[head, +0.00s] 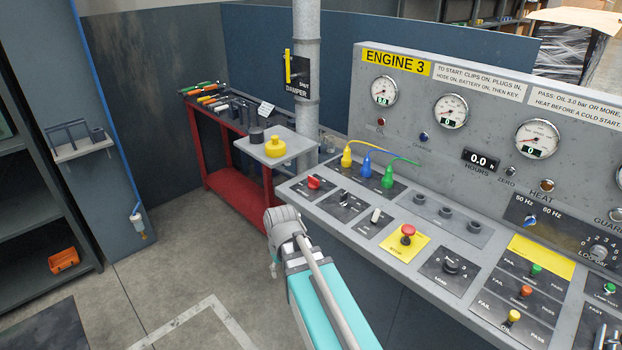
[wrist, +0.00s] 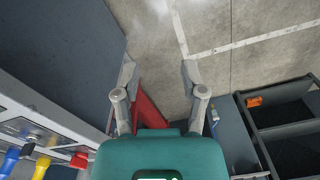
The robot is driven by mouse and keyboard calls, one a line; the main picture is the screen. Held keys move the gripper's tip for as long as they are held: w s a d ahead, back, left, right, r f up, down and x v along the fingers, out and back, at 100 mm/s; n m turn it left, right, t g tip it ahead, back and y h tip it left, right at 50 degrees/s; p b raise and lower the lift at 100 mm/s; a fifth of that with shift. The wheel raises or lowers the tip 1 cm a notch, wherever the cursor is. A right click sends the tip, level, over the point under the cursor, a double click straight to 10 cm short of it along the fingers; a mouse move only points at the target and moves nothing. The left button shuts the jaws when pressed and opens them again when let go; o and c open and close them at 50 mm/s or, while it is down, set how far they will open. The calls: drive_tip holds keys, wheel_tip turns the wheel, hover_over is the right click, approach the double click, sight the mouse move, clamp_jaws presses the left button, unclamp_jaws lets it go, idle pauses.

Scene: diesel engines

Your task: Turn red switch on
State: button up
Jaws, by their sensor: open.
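The red switch (head: 314,183) is a red rotary knob on a dark plate at the left end of the sloping engine console (head: 330,213). In the wrist view a red knob, apparently this switch (wrist: 78,160), shows at the lower left. My gripper (wrist: 158,75) is open and empty, its two fingers spread above the floor. In the head view my arm is in front of the console's left end, below and left of the switch, apart from it.
Yellow, blue and green plugs (head: 365,170) with cables stand behind the switch. A red stop button (head: 407,231) on a yellow plate sits to its right. A small shelf with a yellow object (head: 275,147) and a grey pipe (head: 306,70) stand behind left.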

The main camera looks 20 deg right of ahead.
drive_tip(key=w+d+r+n+t+y+p, duration=0.1)
drive_tip(key=w+d+r+p, duration=0.25)
drive_tip(key=w+d, duration=0.45)
drive_tip(key=w+d+r+n+t+p, duration=0.1)
drive_tip(key=w+d+r+p, duration=0.3)
drive_tip(key=w, duration=0.8)
drive_tip(key=n+t+p, duration=0.2)
drive_tip(key=p, duration=0.1)
approach(314, 178)
drive_tip(key=v, duration=0.3)
drive_tip(key=shift+d+r, duration=0.2)
drive_tip(key=shift+f, duration=0.2)
drive_tip(key=b+x, duration=1.3)
drive_tip(key=shift+a+f, duration=0.2)
drive_tip(key=shift+a, duration=0.05)
